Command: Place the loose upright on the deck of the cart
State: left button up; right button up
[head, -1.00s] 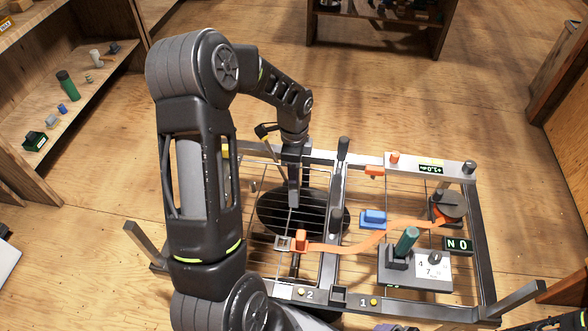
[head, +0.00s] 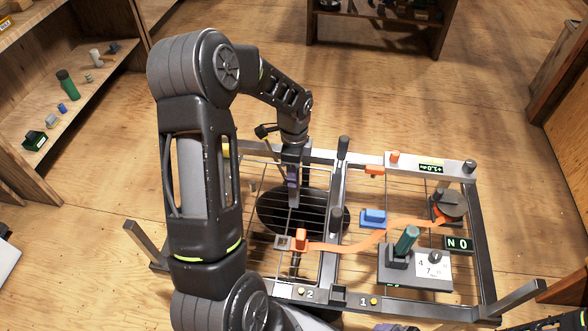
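The cart deck (head: 270,213) is a metal frame with a wire grid, split by a grey middle bar (head: 331,245). Dark posts stand along it, one at the far end (head: 343,148) of the middle bar and one nearer (head: 336,218). I cannot tell which piece, if any, is the loose upright. My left gripper (head: 293,199) points down over the left half of the deck, above a dark round disc (head: 270,212). Its fingers look narrow and edge-on, with a bluish-purple patch; whether they hold something is unclear.
An orange strap (head: 375,238) crosses the middle bar from an orange clip (head: 301,240). A blue block (head: 373,218), a grey block with a green cylinder (head: 407,240) and a dark knob (head: 448,204) occupy the right half. Shelves (head: 75,95) stand at the left.

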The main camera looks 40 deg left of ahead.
pick_arm(q)
notch_tip(320, 180, up, 12)
jog(key=shift+r, duration=0.2)
dwell(1.1)
